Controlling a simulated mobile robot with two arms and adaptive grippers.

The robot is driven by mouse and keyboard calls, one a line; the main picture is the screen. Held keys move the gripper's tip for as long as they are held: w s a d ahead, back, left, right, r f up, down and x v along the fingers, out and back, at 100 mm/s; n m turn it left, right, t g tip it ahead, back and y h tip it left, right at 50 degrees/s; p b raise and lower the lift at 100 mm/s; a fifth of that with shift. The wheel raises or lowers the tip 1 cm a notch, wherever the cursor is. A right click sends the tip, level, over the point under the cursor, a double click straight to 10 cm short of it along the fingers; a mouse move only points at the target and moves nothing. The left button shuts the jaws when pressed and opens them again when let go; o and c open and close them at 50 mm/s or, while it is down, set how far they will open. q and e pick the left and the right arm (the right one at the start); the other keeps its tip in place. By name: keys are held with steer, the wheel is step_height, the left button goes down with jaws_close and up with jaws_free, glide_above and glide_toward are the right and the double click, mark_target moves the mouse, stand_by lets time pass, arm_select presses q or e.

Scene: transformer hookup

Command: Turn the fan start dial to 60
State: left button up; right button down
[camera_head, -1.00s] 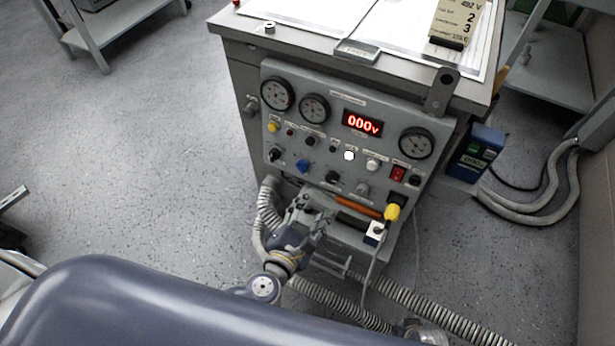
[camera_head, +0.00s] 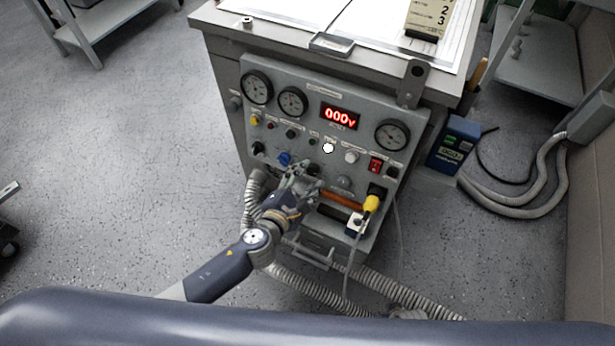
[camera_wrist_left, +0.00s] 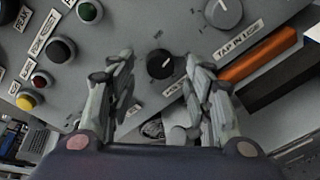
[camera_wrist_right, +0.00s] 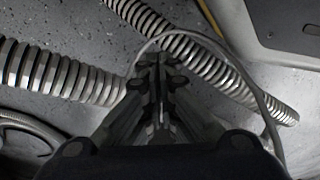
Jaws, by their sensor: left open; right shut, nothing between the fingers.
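A black dial (camera_wrist_left: 160,64) with a pale pointer mark is on the grey front panel (camera_head: 325,120), in line with the gap between my open left fingers (camera_wrist_left: 150,85). Its label is partly hidden by a finger, so I cannot read whether it is the fan start dial. The same dial (camera_head: 313,170) seems to be just right of my left gripper (camera_head: 298,178) in the head view. The fingers straddle the dial in the left wrist view; contact is not visible. My right gripper (camera_wrist_right: 160,80) is shut and empty, low above the floor near hoses.
A grey knob (camera_wrist_left: 223,10) and an orange bar (camera_wrist_left: 258,55) lie close to the left fingers. A yellow plug (camera_head: 371,203) is at lower right. Ribbed hoses (camera_wrist_right: 60,75) run below.

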arm_select(q)
steer(key=shift+w+d+f, duration=0.15)
steer(key=shift+w+d, duration=0.1)
steer(key=shift+w, duration=0.35)
arm_select(e)
steer(key=shift+w+r, duration=0.3)
steer(key=shift+r, duration=0.1)
arm_select(q)
steer(key=c, duration=1)
steer(key=shift+c, duration=0.2)
